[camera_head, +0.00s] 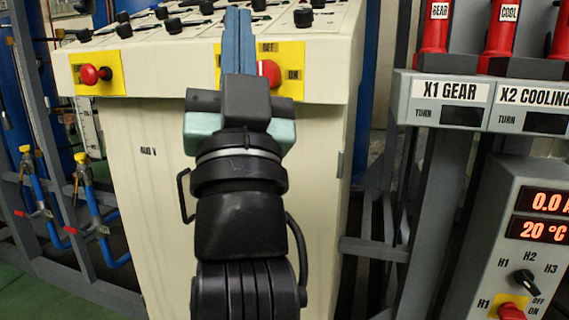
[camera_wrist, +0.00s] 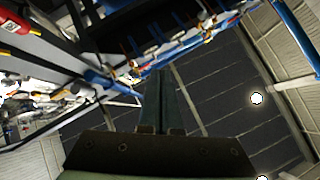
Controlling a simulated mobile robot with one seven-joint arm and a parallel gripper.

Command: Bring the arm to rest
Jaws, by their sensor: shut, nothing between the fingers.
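My gripper (camera_head: 238,42) is in the middle of the head view, pointing up and away from me. Its two blue fingers are together with nothing between them. They stand in front of the top edge of a cream control console, and partly cover a yellow plate with a red knob (camera_head: 268,72). Whether the fingers touch the console cannot be told. In the wrist view the shut fingers (camera_wrist: 158,95) point toward a dark panelled surface and blue pipes, with no object held.
The cream console (camera_head: 140,200) carries several black knobs and another red knob (camera_head: 90,75) at left. A grey panel (camera_head: 480,100) with red handles and a display box (camera_head: 520,240) stand at right. Blue pipes with yellow-topped valves (camera_head: 84,175) and a grey frame are at left.

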